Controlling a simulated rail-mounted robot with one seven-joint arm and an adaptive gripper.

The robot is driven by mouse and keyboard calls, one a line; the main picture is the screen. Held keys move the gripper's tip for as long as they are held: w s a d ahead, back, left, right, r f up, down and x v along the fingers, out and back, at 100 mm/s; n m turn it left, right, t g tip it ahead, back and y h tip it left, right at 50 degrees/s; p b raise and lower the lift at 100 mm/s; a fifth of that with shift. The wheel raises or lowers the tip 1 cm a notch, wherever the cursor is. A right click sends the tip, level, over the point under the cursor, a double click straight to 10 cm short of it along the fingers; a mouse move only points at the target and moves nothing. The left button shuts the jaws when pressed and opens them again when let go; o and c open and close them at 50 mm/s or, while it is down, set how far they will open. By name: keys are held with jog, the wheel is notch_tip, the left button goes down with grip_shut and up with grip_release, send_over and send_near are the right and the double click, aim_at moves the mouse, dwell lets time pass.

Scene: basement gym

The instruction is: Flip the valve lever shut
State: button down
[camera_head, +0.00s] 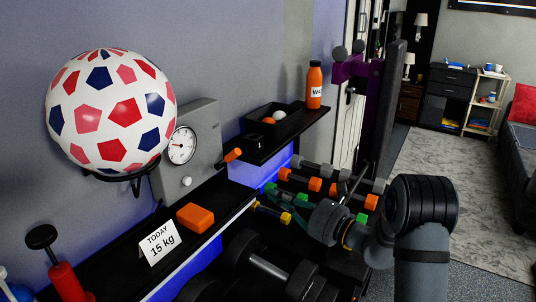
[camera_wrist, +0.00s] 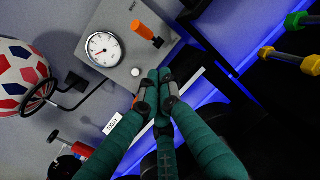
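The valve lever has an orange handle (camera_head: 232,155) that sticks out from the right side of a grey panel (camera_head: 205,128) on the wall. In the wrist view the orange handle (camera_wrist: 142,29) lies slanted beside the round gauge (camera_wrist: 104,48), near the panel's edge. My gripper (camera_wrist: 156,78) has its teal fingers drawn together with nothing visible between them. Its tips are below the lever in that view, close to a white knob (camera_wrist: 136,72), and apart from the handle. In the head view my gripper (camera_head: 296,206) is right of and lower than the lever.
A patterned ball (camera_head: 110,110) sits left of the panel. An orange bottle (camera_head: 314,86) and a black tray (camera_head: 285,128) stand right. Dumbbells (camera_head: 272,268) lie below.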

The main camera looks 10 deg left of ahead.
jog(key=shift+r, duration=0.1)
dwell(0.4)
jog(key=shift+w, duration=0.1)
jog(key=p, duration=0.6)
send_near(231, 157)
jog(key=w+a+f, duration=0.2)
jog(key=a, duration=0.1)
jog(key=w+a+f, duration=0.1)
jog(key=shift+a, duration=0.25)
jog(key=shift+w+a+r, duration=0.3)
jog(key=shift+w+a, duration=0.05)
jog(key=shift+a, duration=0.05)
